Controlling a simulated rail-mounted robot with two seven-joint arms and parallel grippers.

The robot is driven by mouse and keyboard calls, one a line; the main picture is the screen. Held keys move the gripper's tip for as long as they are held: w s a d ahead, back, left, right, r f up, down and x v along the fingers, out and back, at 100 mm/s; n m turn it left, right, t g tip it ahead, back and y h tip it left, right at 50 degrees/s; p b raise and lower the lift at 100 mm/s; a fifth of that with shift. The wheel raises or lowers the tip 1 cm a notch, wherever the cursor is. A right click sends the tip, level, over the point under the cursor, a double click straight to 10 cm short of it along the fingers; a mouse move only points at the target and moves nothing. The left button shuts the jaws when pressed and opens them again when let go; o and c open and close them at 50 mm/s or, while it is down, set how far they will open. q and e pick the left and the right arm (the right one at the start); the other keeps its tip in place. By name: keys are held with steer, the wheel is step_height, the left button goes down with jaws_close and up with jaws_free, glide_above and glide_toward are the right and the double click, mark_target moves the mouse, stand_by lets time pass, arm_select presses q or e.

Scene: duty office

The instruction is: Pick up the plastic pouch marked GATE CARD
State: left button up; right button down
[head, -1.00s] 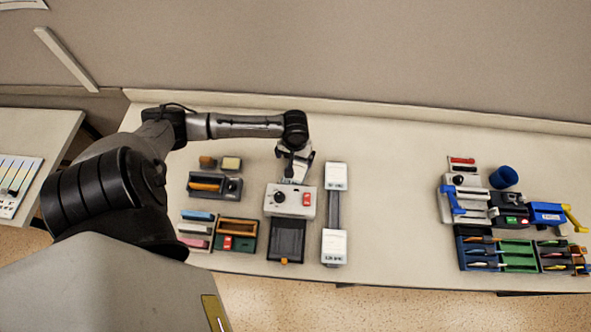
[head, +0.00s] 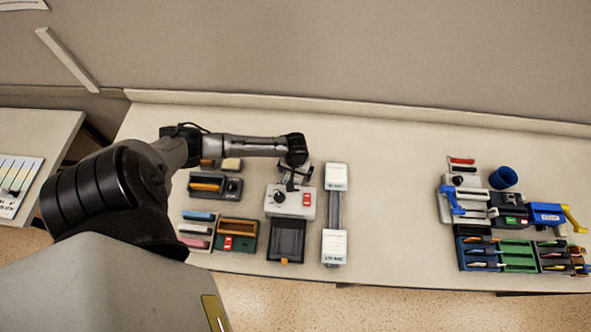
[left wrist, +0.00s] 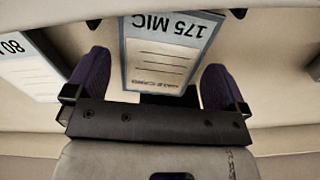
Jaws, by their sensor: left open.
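In the left wrist view a pale pouch (left wrist: 160,62) with a blue-grey edge and ruled lines shows upside down. Its large print reads 175 MIC; a small line of print near its lower edge looks like GATE CARD but is blurred. My left gripper (left wrist: 150,85) is open, with one dark purple finger on each side of the pouch and no clear contact. In the head view my left gripper (head: 292,182) is over the back edge of a grey machine (head: 290,203) with a black knob and a red switch. I cannot make out the pouch there. My right gripper is not in view.
A second pale piece (left wrist: 22,68) printed 80 M shows at the left of the wrist view. Trays (head: 237,226) lie to the left. The desk's middle (head: 395,190) is clear.

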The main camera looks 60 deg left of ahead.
arm_select(q)
steer(key=shift+f, duration=0.15)
steer(key=c, duration=0.8)
steer(key=shift+r, duration=0.2)
